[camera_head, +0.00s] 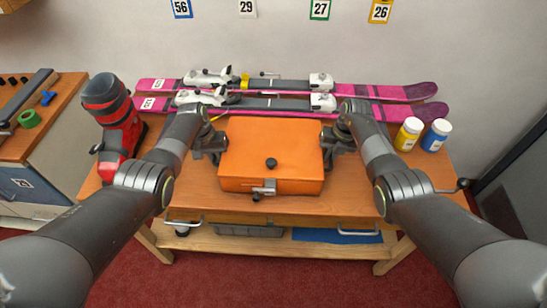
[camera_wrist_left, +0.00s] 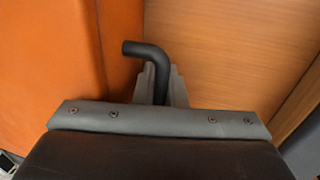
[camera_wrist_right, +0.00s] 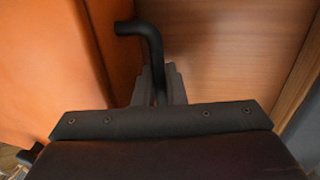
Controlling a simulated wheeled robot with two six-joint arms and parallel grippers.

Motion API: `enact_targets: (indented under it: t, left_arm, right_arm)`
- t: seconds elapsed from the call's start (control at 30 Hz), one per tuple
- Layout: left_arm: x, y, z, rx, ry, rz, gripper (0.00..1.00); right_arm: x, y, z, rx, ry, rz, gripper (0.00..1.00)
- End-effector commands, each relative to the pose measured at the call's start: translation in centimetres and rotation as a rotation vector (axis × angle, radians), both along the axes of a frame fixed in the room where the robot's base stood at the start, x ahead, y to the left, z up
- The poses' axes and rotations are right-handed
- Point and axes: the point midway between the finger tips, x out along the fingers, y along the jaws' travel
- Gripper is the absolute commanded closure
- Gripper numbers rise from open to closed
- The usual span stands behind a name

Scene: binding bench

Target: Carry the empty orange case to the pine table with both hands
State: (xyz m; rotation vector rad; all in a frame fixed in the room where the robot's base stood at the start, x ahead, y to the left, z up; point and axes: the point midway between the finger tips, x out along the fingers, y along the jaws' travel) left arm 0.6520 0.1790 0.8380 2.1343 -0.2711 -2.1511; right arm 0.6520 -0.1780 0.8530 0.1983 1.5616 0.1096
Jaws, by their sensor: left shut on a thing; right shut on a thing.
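The orange case (camera_head: 270,150) is closed, with a black knob on its lid and a latch at its front. It is at the middle of a wooden bench (camera_head: 200,200); I cannot tell whether it rests on it or is slightly above. My left gripper (camera_head: 214,146) is shut on a black side handle (camera_wrist_left: 158,65) at the case's left side. My right gripper (camera_head: 332,146) is shut on the matching black handle (camera_wrist_right: 153,55) at the right side. The inside of the case is hidden. I cannot tell which surface is the pine table.
Pink skis (camera_head: 385,92) with bindings lie along the back of the bench. A red and black ski boot (camera_head: 118,125) stands at the left. A yellow jar (camera_head: 408,134) and a blue jar (camera_head: 435,135) stand at the right. A side counter (camera_head: 60,100) holds tools and green tape.

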Motion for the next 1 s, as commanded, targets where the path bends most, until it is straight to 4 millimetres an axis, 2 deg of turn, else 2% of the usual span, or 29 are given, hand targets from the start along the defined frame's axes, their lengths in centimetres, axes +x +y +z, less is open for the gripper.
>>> enact_targets:
  t: [0.03,0.07,0.2,0.67,1.0]
  left_arm:
    - [0.1,0.0,-0.3,0.001,-0.003,0.0,1.0]
    - [0.0,0.1,-0.3,0.001,0.0,0.0,0.87]
    - [0.0,0.0,-0.2,0.001,0.0,0.0,0.69]
    - [0.1,-0.2,0.3,-0.006,-0.003,-0.002,0.68]
    - [0.2,0.3,2.9,-0.005,-0.005,-0.002,0.68]
  right_arm:
    - [0.1,0.0,-0.3,0.0,-0.003,0.0,1.0]
    - [0.0,-0.1,-0.3,-0.001,-0.001,0.0,0.87]
    - [0.0,0.0,-0.2,-0.001,0.0,0.0,0.69]
    - [0.0,0.3,-0.1,0.005,-0.002,0.002,0.68]
    - [0.0,0.4,0.0,0.007,-0.002,0.003,0.68]
